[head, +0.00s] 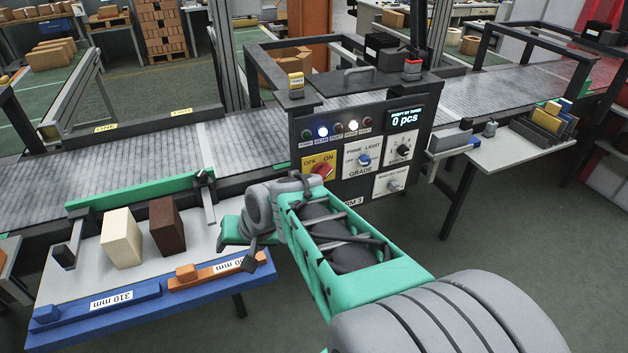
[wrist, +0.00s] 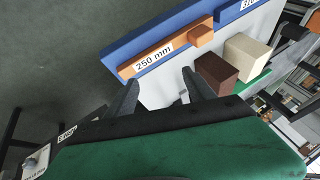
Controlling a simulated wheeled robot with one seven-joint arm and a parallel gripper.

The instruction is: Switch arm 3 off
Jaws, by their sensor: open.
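The control panel (head: 358,150) stands at the conveyor's front side, with a partly hidden label ending in "M 3" at its bottom. Its red rotary switch (head: 321,170) sits on a yellow plate marked OFF and ON; the handle appears tilted toward ON. A blue lamp (head: 322,132) and a whitish lamp (head: 352,126) are lit above it. The display (head: 403,118) reads 0 pcs. My gripper (wrist: 160,92) is open and empty, left of and below the panel, over the side table. In the head view my wrist partly covers it. The red switch is not identifiable in the wrist view.
The side table (head: 200,225) holds a cream block (head: 121,238), a brown block (head: 167,226), a blue 310 mm bar (head: 100,302) and an orange bar (head: 215,271). Grey and blue knobs share the panel. The conveyor (head: 120,160) runs behind. Another table (head: 510,155) stands right.

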